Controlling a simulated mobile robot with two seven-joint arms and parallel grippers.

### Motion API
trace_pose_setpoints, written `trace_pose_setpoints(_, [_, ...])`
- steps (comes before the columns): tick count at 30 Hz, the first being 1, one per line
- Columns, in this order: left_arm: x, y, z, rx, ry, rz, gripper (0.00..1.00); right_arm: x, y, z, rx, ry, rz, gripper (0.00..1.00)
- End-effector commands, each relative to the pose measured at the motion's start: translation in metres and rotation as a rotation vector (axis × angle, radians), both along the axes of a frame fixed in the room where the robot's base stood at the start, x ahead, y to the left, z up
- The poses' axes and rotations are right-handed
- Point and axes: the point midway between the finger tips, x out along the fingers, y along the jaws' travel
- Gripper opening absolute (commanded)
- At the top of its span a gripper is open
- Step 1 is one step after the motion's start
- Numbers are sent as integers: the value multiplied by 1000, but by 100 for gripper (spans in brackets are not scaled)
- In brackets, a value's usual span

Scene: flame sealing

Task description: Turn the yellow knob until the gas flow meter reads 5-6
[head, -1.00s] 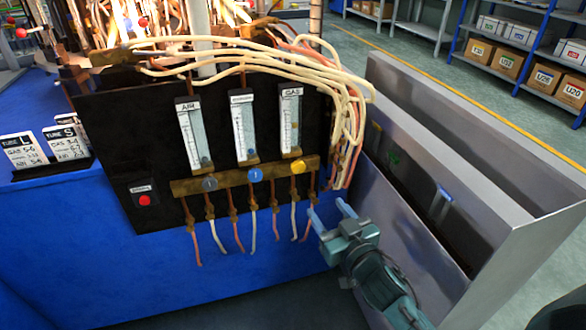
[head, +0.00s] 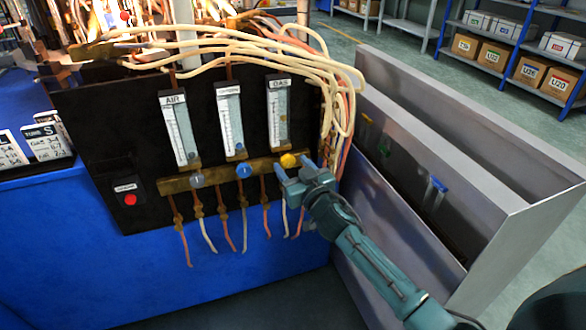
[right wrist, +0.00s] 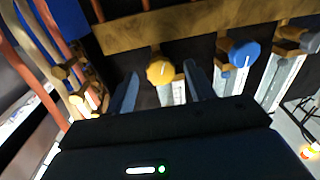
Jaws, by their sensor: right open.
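The yellow knob (head: 288,160) sits on the brass bar below the GAS flow meter (head: 279,112), whose reading is too small to make out. My right gripper (head: 292,168) is open at the yellow knob, with a blue fingertip on either side. In the right wrist view the yellow knob (right wrist: 160,72) lies between and just beyond the spread fingers of the right gripper (right wrist: 160,85); I cannot tell whether they touch it. My left gripper is not in view.
A blue knob (head: 244,171) and a grey knob (head: 197,180) sit left along the brass bar (head: 218,175). Hoses hang below it. A red button (head: 130,199) is at the panel's lower left. A grey metal bin (head: 480,205) stands close on the right.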

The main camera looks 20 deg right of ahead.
Motion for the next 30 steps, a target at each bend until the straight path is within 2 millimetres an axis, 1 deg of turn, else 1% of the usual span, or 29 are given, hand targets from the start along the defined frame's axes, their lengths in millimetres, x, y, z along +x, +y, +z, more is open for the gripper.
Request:
trace_pose_setpoints(9, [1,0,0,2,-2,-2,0,2,1,0,0,-1,1,54])
trace_pose_setpoints(25, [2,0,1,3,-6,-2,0,2,1,0,0,-1,1,10])
trace_pose_setpoints(30, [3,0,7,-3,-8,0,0,2,1,2,-31,0,0,9])
